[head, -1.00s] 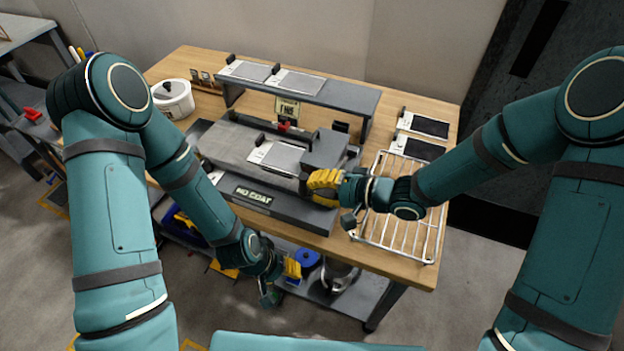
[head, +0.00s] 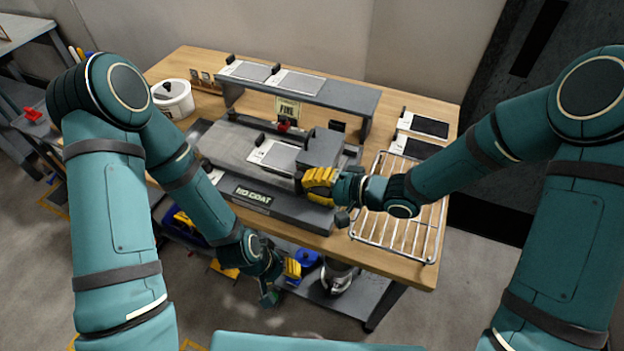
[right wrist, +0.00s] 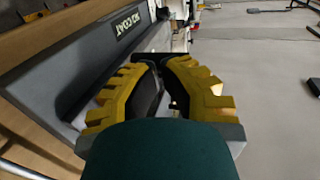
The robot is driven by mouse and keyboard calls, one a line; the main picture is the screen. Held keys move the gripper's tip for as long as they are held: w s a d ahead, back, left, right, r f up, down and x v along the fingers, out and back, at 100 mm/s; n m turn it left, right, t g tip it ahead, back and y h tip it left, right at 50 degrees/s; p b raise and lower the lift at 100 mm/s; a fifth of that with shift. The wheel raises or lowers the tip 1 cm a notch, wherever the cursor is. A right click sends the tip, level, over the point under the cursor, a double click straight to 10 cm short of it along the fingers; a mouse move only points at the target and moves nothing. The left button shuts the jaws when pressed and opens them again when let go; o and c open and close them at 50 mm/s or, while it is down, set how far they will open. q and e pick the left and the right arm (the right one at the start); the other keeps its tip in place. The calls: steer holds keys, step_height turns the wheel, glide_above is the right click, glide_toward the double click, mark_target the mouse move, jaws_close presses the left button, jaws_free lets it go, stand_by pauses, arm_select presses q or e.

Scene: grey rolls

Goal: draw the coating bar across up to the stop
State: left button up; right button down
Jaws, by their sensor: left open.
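The coating bar (head: 321,148), a dark grey block, sits across the coating bed (head: 228,143) near its right end. My right gripper (head: 318,185) is at the bar's front end, its yellow fingers closed about that end. In the right wrist view the fingertips (right wrist: 165,68) come together at a dark part of the bar; the exact contact is partly hidden. A pale sheet (head: 275,155) with a black clip lies on the bed just left of the bar. My left gripper (head: 282,284) hangs open and empty in front of the bench. I cannot make out the stop for sure.
A raised grey shelf (head: 345,97) with two clipped sheets stands behind the bed. A wire rack (head: 398,225) is at right, dark panels (head: 430,127) behind it. A white tub (head: 173,100) stands at back left. The bed left of the sheet looks clear.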

steer(key=w+a, duration=0.2)
steer(key=a, duration=0.3)
steer(key=shift+a, duration=0.35)
stand_by(1.3)
steer(key=shift+a, duration=0.35)
steer(key=shift+w+a, duration=0.25)
steer(key=shift+a, duration=0.35)
steer(key=shift+w+a, duration=0.1)
steer(key=shift+a, duration=0.25)
steer(key=shift+w+a, duration=0.2)
steer(key=shift+a, duration=0.4)
steer(key=shift+w+a, duration=0.15)
steer(key=shift+a, duration=0.4)
steer(key=shift+d, duration=0.1)
steer(key=d+p, duration=0.1)
steer(key=s+d+p, duration=0.1)
steer(key=d, duration=0.1)
steer(key=shift+s+d, duration=0.1)
steer(key=shift+d, duration=0.2)
